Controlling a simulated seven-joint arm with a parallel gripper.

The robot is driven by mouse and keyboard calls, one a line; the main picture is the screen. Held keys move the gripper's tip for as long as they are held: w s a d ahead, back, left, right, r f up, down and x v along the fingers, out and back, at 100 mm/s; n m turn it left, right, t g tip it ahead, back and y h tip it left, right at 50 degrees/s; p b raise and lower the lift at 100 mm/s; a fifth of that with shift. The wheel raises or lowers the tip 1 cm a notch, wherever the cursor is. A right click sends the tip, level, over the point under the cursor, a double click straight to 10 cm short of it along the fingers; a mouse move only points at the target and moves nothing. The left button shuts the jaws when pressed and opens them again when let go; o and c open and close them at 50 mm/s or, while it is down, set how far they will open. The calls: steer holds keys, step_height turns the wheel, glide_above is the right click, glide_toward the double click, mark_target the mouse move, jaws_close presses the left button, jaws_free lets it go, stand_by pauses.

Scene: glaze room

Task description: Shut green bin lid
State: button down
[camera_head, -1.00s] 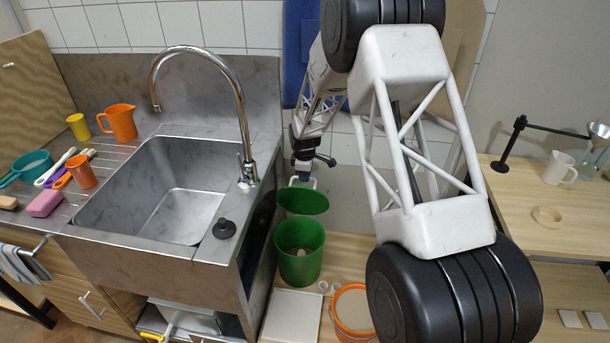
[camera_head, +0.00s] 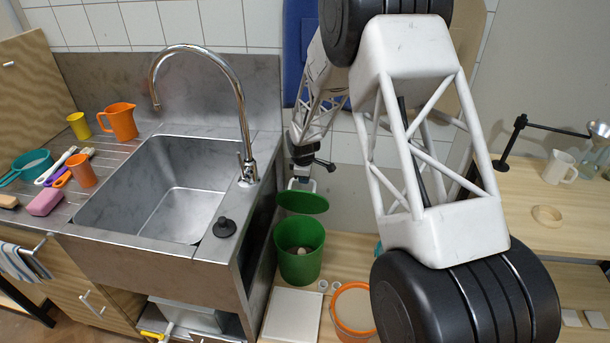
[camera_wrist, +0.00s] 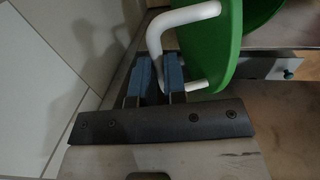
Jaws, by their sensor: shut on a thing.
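The green bin (camera_head: 299,262) stands on the low wooden surface to the right of the sink, with its mouth open and some small pale things inside. Its green lid (camera_head: 302,202) is raised and tilted above the back of the bin's rim. The lid (camera_wrist: 220,48) also shows in the wrist view with its white bar handle (camera_wrist: 183,17). My gripper (camera_wrist: 159,75) is shut on this handle, with a blue-padded finger on either side of it. In the head view my gripper (camera_head: 302,180) is small and partly hidden at the top of the lid.
The steel sink (camera_head: 165,190) stands close to the left of the bin. An orange bucket (camera_head: 352,312) and a pale tray (camera_head: 291,315) are in front of the bin. A wooden table (camera_head: 535,205) stands at the right. My arm covers the middle.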

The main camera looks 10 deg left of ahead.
steer(key=shift+s+f, duration=0.1)
steer(key=shift+s, duration=1)
steer(key=s+f+t, duration=0.4)
steer(key=s+f, duration=1.1)
steer(key=s, duration=0.2)
steer(key=shift+s+d+f+t, duration=0.15)
steer(key=shift+s+f+t, duration=0.1)
steer(key=shift+s+t, duration=0.15)
stand_by(1.8)
stand_by(0.3)
steer(key=c, duration=1.1)
jaws_free()
steer(key=shift+c, duration=0.2)
steer(key=shift+w, duration=0.15)
steer(key=shift+w+r, duration=0.1)
steer(key=shift+r, duration=0.15)
